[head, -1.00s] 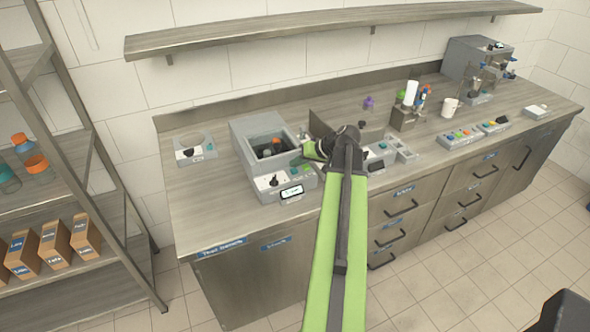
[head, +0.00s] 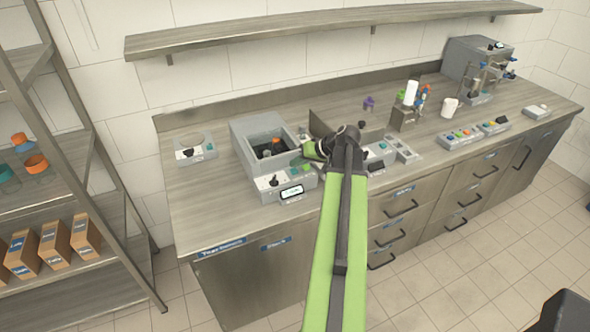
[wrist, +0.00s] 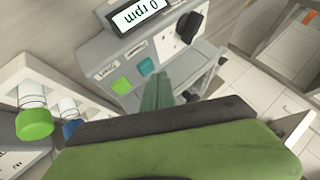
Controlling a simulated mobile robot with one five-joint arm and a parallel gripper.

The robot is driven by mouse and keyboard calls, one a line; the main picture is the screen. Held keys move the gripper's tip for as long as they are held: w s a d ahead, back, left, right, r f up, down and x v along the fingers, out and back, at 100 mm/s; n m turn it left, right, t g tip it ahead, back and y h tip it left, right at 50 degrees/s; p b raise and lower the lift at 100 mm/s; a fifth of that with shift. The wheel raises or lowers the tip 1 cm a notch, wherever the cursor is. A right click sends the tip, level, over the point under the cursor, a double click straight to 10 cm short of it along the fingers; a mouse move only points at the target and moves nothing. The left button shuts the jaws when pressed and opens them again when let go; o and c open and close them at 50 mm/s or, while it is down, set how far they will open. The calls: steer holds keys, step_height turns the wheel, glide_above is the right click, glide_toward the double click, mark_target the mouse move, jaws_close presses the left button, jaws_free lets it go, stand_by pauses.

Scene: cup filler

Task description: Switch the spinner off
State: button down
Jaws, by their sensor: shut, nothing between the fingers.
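The spinner (head: 262,160) is a grey box with an open well, standing on the bench left of my arm. Its front panel has a black knob, which shows in the wrist view (wrist: 188,28), and a display (wrist: 139,13) that reads 0 rpm. A green button (wrist: 121,86) and a teal button (wrist: 146,66) sit below the display. My gripper (wrist: 157,92) is shut and empty, its fingertips close to the two buttons in the wrist view. I cannot tell whether they touch the panel. In the head view my gripper (head: 300,161) is over the right end of the panel.
A small device with a black knob (head: 190,153) stands to the left with bare bench between. Right of my arm are more button boxes (head: 462,135), a white cup (head: 449,107) and a dispenser (head: 482,72). A shelf (head: 300,36) hangs above the bench.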

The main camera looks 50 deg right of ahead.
mark_target(296, 171)
steer(key=shift+w+f+b, duration=0.1)
steer(key=shift+f+b, duration=0.3)
steer(key=shift+f, duration=0.25)
steer(key=shift+r, duration=0.1)
stand_by(0.3)
steer(key=shift+r+p, duration=0.45)
steer(key=shift+r, duration=0.1)
step_height(296, 171, up, 6)
steer(key=p, duration=0.6)
